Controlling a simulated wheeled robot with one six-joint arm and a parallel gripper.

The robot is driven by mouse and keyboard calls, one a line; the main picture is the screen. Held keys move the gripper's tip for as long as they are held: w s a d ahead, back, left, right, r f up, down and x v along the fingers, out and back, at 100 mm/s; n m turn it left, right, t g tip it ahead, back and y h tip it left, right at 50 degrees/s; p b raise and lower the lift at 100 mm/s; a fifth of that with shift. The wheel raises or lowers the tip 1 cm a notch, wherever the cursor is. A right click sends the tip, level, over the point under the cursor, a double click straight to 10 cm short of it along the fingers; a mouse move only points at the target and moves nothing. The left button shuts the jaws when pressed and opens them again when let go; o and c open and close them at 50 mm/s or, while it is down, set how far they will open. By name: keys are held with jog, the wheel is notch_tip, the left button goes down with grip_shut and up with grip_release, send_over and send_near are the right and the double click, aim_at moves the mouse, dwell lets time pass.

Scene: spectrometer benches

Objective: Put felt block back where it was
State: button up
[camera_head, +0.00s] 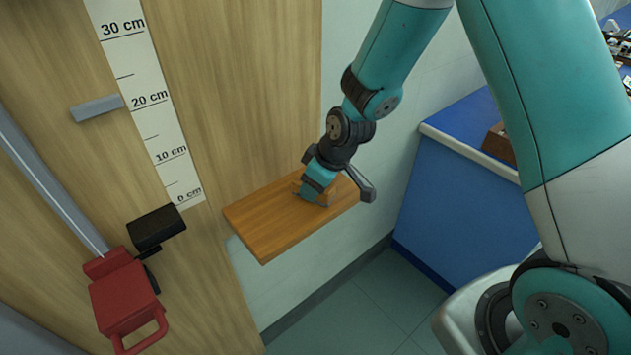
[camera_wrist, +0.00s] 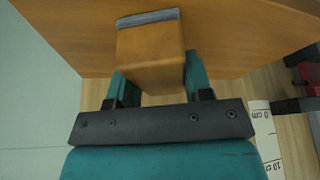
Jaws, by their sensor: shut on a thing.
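The felt block (camera_wrist: 150,62) is an orange-brown wooden block with a grey strip along its far edge in the wrist view. My gripper (camera_wrist: 155,75) is shut on it, with one teal finger on each side. In the head view my gripper (camera_head: 317,190) points down at the wooden shelf (camera_head: 268,230), near its back right part. The block is mostly hidden behind the gripper there. The shelf also fills the upper part of the wrist view (camera_wrist: 235,45). I cannot tell whether the block touches the shelf.
A wooden panel (camera_head: 240,100) with a centimetre scale (camera_head: 150,100) stands left of the shelf. A red clamp (camera_head: 122,300) on a grey rail and a black block (camera_head: 156,228) are at lower left. A blue bench (camera_head: 455,190) stands right. The shelf's front left is bare.

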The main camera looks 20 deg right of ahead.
jog(key=o, duration=0.9)
jog(key=shift+f, duration=0.15)
jog(key=b+v, duration=0.1)
jog(key=v, duration=1.1)
jog(key=s+a+r+g, duration=0.1)
jog(key=s+a+r, duration=0.1)
jog(key=s, duration=0.5)
jog(key=s+a+r+g+y, duration=0.1)
jog(key=s+a+r, duration=0.2)
jog(key=s, duration=0.4)
jog(key=s+a+r+m+g, duration=0.1)
jog(key=s+a+r, duration=0.1)
jog(key=s+r, duration=0.2)
jog(key=s, duration=0.3)
jog(key=shift+a, duration=0.2)
jog(key=shift+s+r, duration=0.1)
jog(key=shift+r, duration=0.05)
